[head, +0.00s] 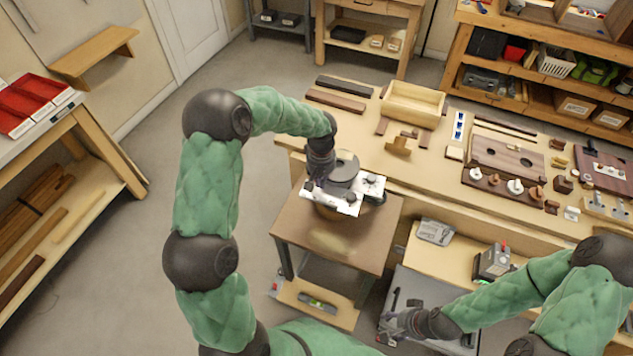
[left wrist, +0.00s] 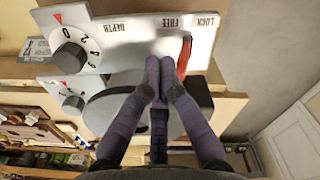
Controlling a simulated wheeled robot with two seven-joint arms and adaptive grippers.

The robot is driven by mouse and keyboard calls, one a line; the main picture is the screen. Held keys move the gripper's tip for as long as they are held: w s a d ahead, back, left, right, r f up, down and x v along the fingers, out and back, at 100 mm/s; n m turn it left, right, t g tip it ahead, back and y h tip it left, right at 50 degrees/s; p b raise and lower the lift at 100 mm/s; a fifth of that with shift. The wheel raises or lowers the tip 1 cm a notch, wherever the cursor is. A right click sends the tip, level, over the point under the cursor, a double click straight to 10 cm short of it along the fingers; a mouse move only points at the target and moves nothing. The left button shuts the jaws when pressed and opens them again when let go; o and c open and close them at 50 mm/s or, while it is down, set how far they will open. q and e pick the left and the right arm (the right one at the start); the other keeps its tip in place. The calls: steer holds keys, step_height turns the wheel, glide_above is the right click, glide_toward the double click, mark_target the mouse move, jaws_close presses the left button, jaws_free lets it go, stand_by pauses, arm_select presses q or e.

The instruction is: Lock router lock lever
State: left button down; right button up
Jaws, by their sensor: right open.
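The router (head: 345,167) stands on a small brown table, with a pale plate and dark knobs facing me. In the left wrist view its pale plate (left wrist: 125,45) carries the words DEPTH, FREE and LOCK. The red lock lever (left wrist: 185,55) points up, its tip between FREE and LOCK. My left gripper (left wrist: 160,62) has its fingertips together just left of the lever, with nothing seen between them; I cannot tell whether they touch it. In the head view the left gripper (head: 311,183) is at the router's left side. My right gripper (head: 388,326) is open, low at front right, away from the router.
The router's table (head: 345,238) has bare room at its front. A long workbench (head: 420,165) behind it holds a wooden box (head: 412,103), boards and several knobs. A grey tool (head: 435,231) lies on a lower shelf to the right.

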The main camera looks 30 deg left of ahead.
arm_select(q)
steer(key=shift+s+a, duration=0.15)
steer(key=shift+a, duration=0.65)
steer(key=shift+d+r+p, duration=0.5)
steer(key=shift+d+r, duration=0.15)
steer(key=shift+r, duration=0.35)
steer(key=shift+r, duration=0.1)
step_height(320, 180, up, 7)
steer(key=p, duration=0.4)
stand_by(0.8)
